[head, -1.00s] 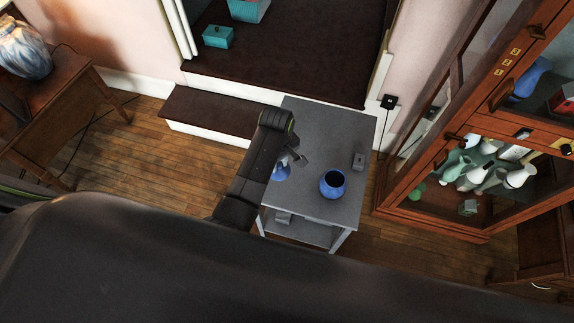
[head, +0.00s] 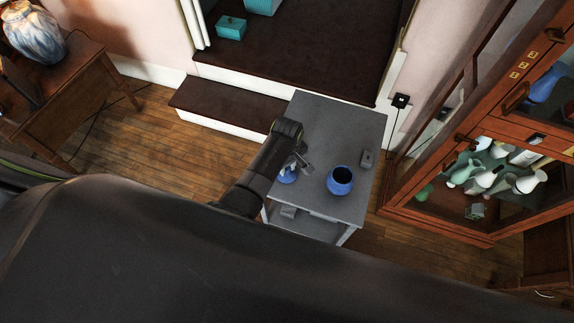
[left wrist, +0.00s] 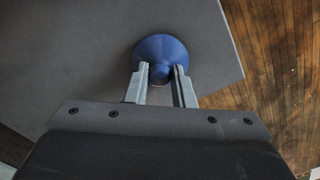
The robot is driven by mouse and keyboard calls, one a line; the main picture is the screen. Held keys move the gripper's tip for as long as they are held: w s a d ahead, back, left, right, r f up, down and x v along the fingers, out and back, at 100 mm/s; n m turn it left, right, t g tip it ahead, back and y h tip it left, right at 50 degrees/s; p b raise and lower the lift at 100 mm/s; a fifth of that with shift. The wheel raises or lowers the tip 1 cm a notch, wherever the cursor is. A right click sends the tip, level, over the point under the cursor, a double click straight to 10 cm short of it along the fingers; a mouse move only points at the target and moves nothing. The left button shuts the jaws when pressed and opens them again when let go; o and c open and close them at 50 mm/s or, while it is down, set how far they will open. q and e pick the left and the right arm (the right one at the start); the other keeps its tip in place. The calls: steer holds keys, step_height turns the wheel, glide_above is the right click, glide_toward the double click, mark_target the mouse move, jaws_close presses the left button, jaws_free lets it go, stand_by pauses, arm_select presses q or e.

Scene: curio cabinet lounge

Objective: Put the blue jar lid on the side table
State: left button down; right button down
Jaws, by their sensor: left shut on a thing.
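The blue jar lid (left wrist: 161,49) is held between the fingertips of my left gripper (left wrist: 160,76) in the left wrist view, with the grey tabletop under it. In the head view the lid (head: 287,176) is at the left edge of the side table (head: 325,125), below my left gripper (head: 296,167). I cannot tell whether the lid touches the tabletop. The open blue jar (head: 340,181) stands upright on the table, to the right of the lid. My right gripper is not in view.
A small grey object (head: 367,158) sits on the table's right part. A wooden glass-front cabinet (head: 440,215) with several vases stands at the right. A carpeted step (head: 230,102) lies behind the table at the left. The table's far half is clear.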

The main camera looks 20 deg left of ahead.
arm_select(q)
steer(key=c, duration=1.2)
jaws_free()
steer(key=shift+f, duration=0.1)
steer(key=shift+c, duration=0.2)
steer(key=shift+r, duration=0.75)
step_height(320, 180, up, 11)
